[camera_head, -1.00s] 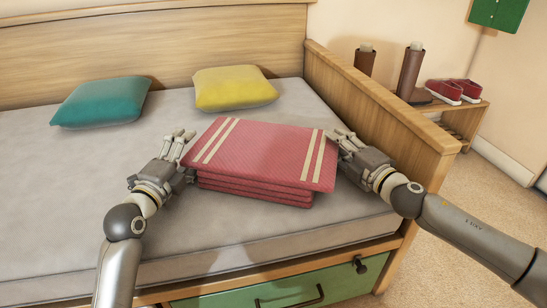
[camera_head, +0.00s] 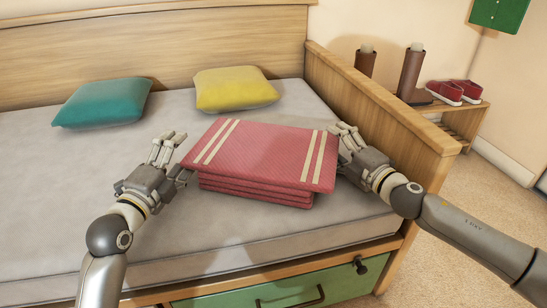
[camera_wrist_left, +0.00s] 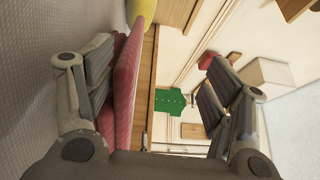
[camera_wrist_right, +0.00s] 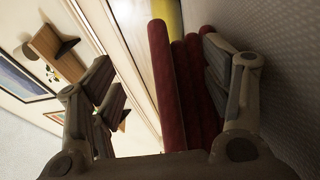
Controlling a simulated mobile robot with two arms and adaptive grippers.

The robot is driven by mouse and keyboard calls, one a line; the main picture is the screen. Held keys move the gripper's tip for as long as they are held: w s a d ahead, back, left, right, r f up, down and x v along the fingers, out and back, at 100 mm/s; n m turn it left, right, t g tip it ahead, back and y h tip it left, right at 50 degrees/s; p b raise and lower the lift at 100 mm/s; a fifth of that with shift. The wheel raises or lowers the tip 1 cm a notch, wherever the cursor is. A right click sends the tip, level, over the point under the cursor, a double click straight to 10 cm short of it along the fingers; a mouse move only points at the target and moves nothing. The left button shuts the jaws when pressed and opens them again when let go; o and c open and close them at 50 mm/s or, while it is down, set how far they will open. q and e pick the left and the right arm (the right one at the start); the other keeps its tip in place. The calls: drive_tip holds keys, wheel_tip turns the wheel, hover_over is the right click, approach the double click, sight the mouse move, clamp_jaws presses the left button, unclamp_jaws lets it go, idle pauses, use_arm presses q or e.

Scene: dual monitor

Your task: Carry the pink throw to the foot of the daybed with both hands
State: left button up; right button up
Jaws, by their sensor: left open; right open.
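The pink throw (camera_head: 262,155) lies folded in several layers on the daybed (camera_head: 90,215), with two cream stripes near each side edge. My left gripper (camera_head: 168,147) is open just off the throw's left edge, with a small gap at the fingers. My right gripper (camera_head: 347,137) is open at the throw's right edge; whether it touches is unclear. The throw's edge also shows between the open jaws in the left wrist view (camera_wrist_left: 130,75) and the right wrist view (camera_wrist_right: 166,85), nearer one finger in each.
A teal cushion (camera_head: 102,102) and a yellow cushion (camera_head: 234,89) lie at the back. The wooden end panel (camera_head: 385,105) rises close to my right gripper. Bare mattress lies left of the throw. Red shoes (camera_head: 456,91) stand on a bench beyond the panel.

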drive_tip(key=shift+s+d, duration=0.1)
drive_tip(key=shift+d, duration=0.05)
drive_tip(key=shift+s+d, duration=0.15)
drive_tip(key=shift+s, duration=0.1)
drive_tip(key=v, duration=1.1)
drive_tip(key=shift+d+f, duration=0.1)
drive_tip(key=shift+s, duration=0.1)
